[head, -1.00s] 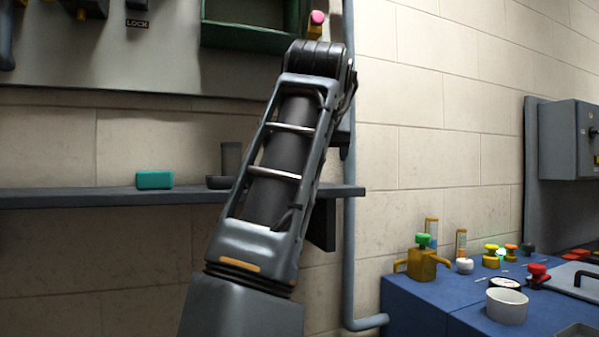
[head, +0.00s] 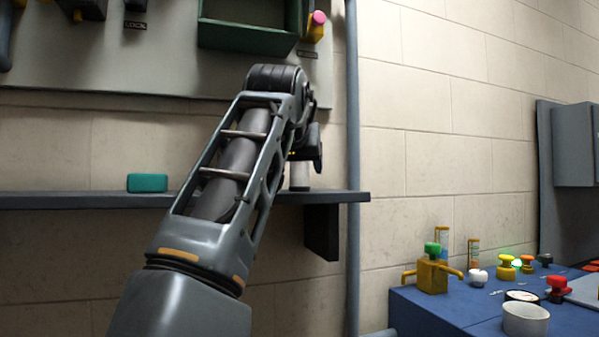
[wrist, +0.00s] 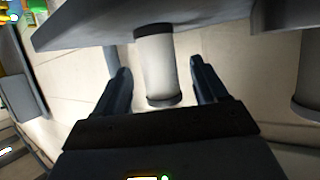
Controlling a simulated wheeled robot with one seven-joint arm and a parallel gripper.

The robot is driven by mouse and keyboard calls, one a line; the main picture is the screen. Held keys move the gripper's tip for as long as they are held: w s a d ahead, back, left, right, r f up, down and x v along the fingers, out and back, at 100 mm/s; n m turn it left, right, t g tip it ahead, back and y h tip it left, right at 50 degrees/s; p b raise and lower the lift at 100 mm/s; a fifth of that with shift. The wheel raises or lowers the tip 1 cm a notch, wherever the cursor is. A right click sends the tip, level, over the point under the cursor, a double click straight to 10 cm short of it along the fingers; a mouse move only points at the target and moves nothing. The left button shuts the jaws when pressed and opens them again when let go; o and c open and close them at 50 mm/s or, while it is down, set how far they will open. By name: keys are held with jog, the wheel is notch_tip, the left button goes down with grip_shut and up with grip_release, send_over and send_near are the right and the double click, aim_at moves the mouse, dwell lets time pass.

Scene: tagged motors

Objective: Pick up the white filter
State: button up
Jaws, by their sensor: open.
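The white filter (wrist: 157,68) is a pale cylinder with dark end caps. In the wrist view it lies between the two fingers of my gripper (wrist: 160,67), with a gap visible on each side. My gripper is open and its fingers flank the filter. In the head view, the filter (head: 300,176) stands upright on the dark shelf (head: 80,200), its upper part hidden by my gripper (head: 312,152). Most of my gripper is hidden behind my arm there.
A second cylinder (wrist: 309,80) shows at the wrist view's right edge. A teal box (head: 147,183) sits on the shelf to the left. A vertical pipe (head: 352,150) runs by the shelf's right end. A blue workbench (head: 450,312) with several small parts stands lower right.

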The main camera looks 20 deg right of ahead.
jog(key=shift+x, duration=1.35)
jog(key=shift+c, duration=0.3)
jog(key=c, duration=1)
jog(key=shift+r, duration=0.1)
jog(key=shift+c, duration=0.2)
